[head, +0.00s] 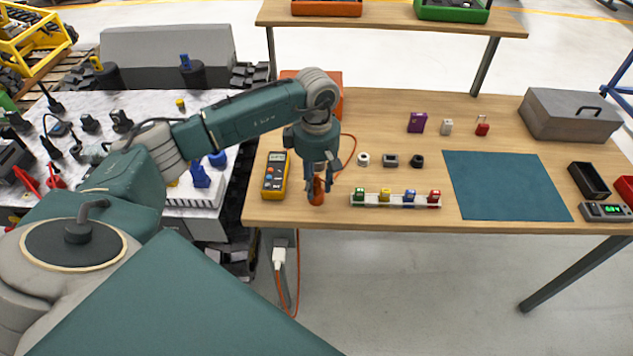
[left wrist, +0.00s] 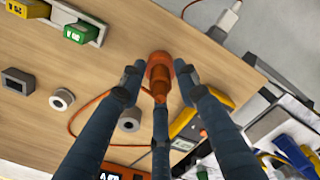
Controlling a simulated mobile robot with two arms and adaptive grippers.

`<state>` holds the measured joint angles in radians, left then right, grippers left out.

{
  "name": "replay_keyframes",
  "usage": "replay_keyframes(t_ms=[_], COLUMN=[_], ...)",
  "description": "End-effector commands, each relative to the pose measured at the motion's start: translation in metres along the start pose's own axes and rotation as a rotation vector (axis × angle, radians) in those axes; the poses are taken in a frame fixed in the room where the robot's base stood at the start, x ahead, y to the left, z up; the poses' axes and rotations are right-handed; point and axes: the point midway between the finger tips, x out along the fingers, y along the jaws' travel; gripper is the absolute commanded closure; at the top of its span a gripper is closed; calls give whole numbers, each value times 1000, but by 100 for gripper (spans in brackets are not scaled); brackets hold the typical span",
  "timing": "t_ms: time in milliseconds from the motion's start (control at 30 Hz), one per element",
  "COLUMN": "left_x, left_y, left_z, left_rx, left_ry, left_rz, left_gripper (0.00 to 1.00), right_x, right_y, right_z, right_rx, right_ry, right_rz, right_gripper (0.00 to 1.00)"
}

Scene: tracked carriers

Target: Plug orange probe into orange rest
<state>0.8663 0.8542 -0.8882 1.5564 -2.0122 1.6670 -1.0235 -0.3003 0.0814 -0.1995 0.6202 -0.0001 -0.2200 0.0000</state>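My left gripper (head: 318,190) points down over the front left part of the wooden table. Its fingers close around the orange probe (head: 317,195), which shows as a rounded orange body between the fingertips. In the left wrist view the orange probe (left wrist: 159,68) sits between the fingertips of the left gripper (left wrist: 160,80), with a narrower, darker orange part toward the palm. An orange cable (head: 352,152) loops over the table beside the gripper. I cannot make out an orange rest apart from the orange body; the fingers hide part of that spot. My right gripper is not in view.
A yellow multimeter (head: 274,176) stands close left of the gripper. A white rack (head: 395,202) with several coloured blocks lies close right. Small grey and white parts (head: 390,160) lie behind it. A teal mat (head: 505,185) covers the table further right. The front edge is near.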

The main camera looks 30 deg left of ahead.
Motion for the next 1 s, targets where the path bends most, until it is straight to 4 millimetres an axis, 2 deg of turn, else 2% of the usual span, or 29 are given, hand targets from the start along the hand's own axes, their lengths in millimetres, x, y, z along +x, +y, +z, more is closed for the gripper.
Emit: replay_keyframes(t_ms=[300,433,800,1000], left_x=[-1,-12,-86,-113], left_y=[0,1,2,1], left_z=[0,0,0,0], left_rx=[0,1,0,0], left_ry=[0,0,0,0], left_rz=[0,3,5,2], left_gripper=[59,59,59,59], right_x=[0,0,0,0], right_y=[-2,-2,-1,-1], right_z=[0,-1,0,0], right_rx=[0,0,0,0], right_ry=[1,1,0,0], right_rz=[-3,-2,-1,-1], right_gripper=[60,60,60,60])
